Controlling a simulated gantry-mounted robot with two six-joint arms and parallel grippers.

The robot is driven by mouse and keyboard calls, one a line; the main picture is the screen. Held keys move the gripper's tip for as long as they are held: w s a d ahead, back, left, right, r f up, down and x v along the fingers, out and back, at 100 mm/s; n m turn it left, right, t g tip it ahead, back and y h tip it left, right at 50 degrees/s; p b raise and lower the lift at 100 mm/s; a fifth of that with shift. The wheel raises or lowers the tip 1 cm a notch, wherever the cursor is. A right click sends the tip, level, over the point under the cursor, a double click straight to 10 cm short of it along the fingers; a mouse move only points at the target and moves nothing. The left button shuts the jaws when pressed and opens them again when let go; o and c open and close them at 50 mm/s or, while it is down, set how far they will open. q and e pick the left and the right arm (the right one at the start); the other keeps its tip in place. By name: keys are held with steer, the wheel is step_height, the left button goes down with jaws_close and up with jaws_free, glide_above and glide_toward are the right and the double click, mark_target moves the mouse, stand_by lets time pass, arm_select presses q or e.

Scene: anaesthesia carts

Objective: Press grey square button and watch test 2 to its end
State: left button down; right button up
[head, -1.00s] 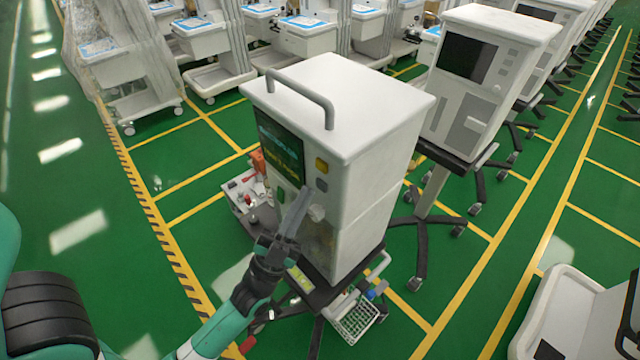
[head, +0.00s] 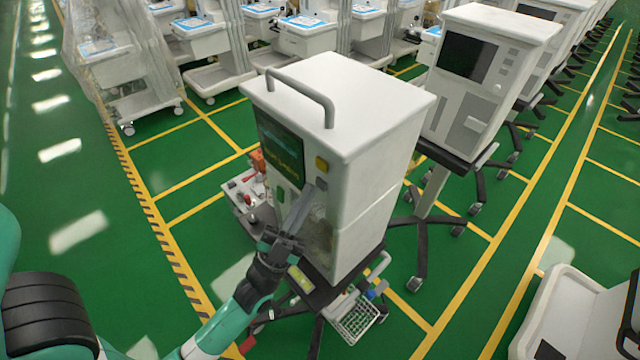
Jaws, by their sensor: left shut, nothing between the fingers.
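The white anaesthesia machine (head: 345,105) stands on its wheeled cart in the middle of the head view, its front turned to the left. Its dark screen (head: 281,148) shows small greenish text that I cannot read. On the right edge of the front, a yellow square button (head: 321,164) sits above the grey square button (head: 322,183). My left gripper (head: 307,192) is shut and empty, pointing up along the front. Its tips are right beside the grey button and partly cover the panel below; I cannot tell whether they touch it. My right gripper is not in view.
A tray with red and orange items (head: 243,192) is left of the machine. A wire basket (head: 358,318) hangs low at its front right. A second machine (head: 490,75) stands close behind right. Several white carts line the back. Green floor is free at left.

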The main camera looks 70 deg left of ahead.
arm_select(q)
steer(key=shift+w+a, duration=0.15)
steer(key=shift+w, duration=0.3)
stand_by(0.7)
steer(key=shift+s, duration=0.15)
steer(key=shift+s+d, duration=0.3)
steer(key=shift+s, duration=0.4)
steer(key=shift+s+d, duration=0.25)
steer(key=shift+s, duration=0.55)
steer(key=shift+s+d, duration=0.3)
steer(key=shift+s, duration=0.5)
steer(key=shift+s+d, duration=0.25)
steer(key=shift+s, duration=0.55)
